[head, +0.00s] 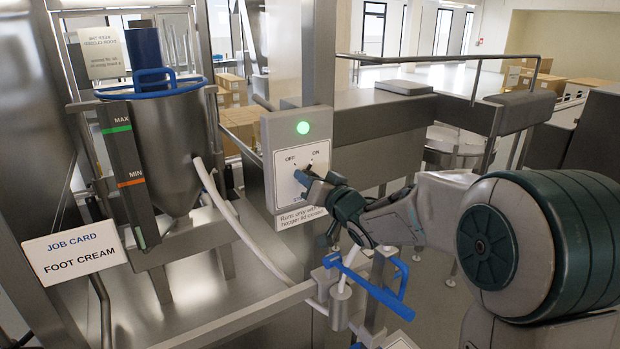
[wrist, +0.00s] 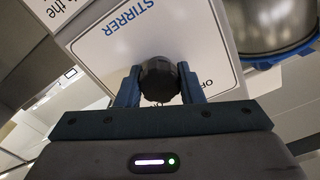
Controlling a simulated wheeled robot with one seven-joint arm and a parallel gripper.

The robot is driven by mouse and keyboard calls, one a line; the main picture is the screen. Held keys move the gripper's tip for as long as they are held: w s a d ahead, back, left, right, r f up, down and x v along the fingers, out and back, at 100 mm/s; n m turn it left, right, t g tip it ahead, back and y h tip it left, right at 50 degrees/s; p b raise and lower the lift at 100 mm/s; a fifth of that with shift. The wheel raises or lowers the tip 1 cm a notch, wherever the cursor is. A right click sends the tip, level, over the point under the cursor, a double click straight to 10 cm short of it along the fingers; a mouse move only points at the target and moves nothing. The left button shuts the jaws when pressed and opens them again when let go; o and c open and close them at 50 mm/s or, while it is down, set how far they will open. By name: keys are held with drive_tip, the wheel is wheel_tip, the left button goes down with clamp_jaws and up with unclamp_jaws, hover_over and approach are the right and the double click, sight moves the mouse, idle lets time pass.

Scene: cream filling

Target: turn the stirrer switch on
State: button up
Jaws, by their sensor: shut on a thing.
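The stirrer switch box (head: 283,168) is a grey panel on the steel column, with a white plate marked OFF and ON and a lit green lamp (head: 303,128) above it. My gripper (head: 304,177) is at the plate, and its fingers cover much of the switch in the head view. In the wrist view the black switch knob (wrist: 159,80) sits between the two blue fingers of my gripper (wrist: 157,88), which are shut on it. The STIRRER label (wrist: 141,22) appears upside down there. The knob's pointer direction is hard to make out.
A steel hopper (head: 177,140) with a blue-rimmed lid (head: 150,90) stands left of the switch. A blue-handled valve (head: 366,283) is below my gripper. A job card (head: 73,254) reading FOOT CREAM is at the lower left. A steel rail (head: 440,58) runs behind my arm.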

drive_tip(key=shift+f, duration=0.1)
drive_tip(key=o, duration=1)
drive_tip(key=shift+s, duration=0.15)
drive_tip(key=b+v, duration=0.2)
drive_tip(key=v, duration=1.1)
drive_tip(key=shift+s+d+b, duration=0.25)
drive_tip(key=shift+s+b, duration=0.05)
